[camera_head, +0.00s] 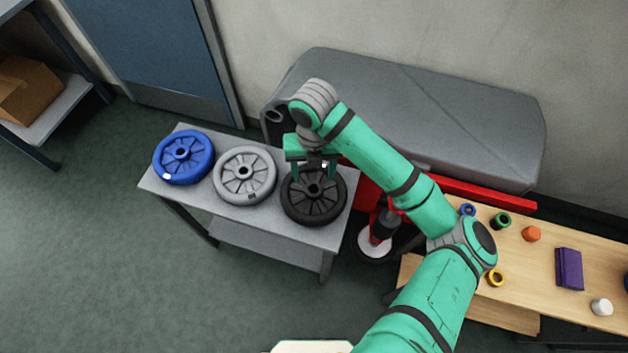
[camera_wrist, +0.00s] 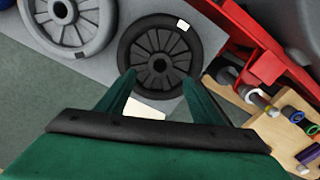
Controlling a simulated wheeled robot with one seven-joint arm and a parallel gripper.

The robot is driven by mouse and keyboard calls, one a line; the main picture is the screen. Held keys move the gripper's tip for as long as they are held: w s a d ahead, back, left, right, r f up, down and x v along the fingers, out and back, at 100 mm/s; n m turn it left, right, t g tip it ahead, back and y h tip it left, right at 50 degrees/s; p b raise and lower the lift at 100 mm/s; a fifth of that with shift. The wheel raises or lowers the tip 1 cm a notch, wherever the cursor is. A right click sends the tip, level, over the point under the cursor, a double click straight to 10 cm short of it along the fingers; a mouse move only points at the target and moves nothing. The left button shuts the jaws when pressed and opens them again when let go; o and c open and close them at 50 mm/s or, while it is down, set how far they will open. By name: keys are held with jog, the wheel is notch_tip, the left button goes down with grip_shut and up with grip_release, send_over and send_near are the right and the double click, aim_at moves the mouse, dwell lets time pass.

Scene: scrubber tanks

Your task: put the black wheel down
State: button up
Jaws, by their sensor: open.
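The black wheel (camera_head: 314,207) lies flat at the right end of the grey table (camera_head: 270,229), beside a grey wheel (camera_head: 245,175) and a blue wheel (camera_head: 184,157). My gripper (camera_head: 316,178) is open over the black wheel, near its far side and hub. In the wrist view the black wheel (camera_wrist: 159,54) lies beyond the fingertips of my gripper (camera_wrist: 162,85), with its hub between them and a white patch near its rim. Nothing shows in the jaws. I cannot tell whether the fingertips touch the wheel.
A large grey tank (camera_head: 430,120) with a red frame (camera_head: 480,190) stands behind and right of the table. A wooden bench (camera_head: 535,275) with small coloured parts is at the right. A shelf with a cardboard box (camera_head: 28,90) stands far left. Floor in front is clear.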

jog(key=w+a+r+m+t+y, duration=0.1)
jog(key=a+r+m+t+y, duration=0.25)
jog(key=a+m, duration=0.4)
jog(key=w+a+r+m+t+y, duration=0.2)
jog(key=a+r+m+t+y, duration=0.15)
jog(key=a, duration=0.65)
jog(key=w+a+r+m+t+y, duration=0.1)
jog(key=a+r+m+t+y, duration=0.15)
jog(key=a+m+y, duration=0.4)
jog(key=s+d+f+m+t+h, duration=0.6)
jog(key=s+d+f+m+h, duration=0.6)
jog(key=m, duration=0.5)
jog(key=s+d+m, duration=0.1)
jog(key=s+d, duration=0.5)
jog(key=s, duration=0.5)
jog(key=s+d+m+h, duration=0.1)
jog(key=s+d, duration=0.5)
jog(key=s, duration=0.5)
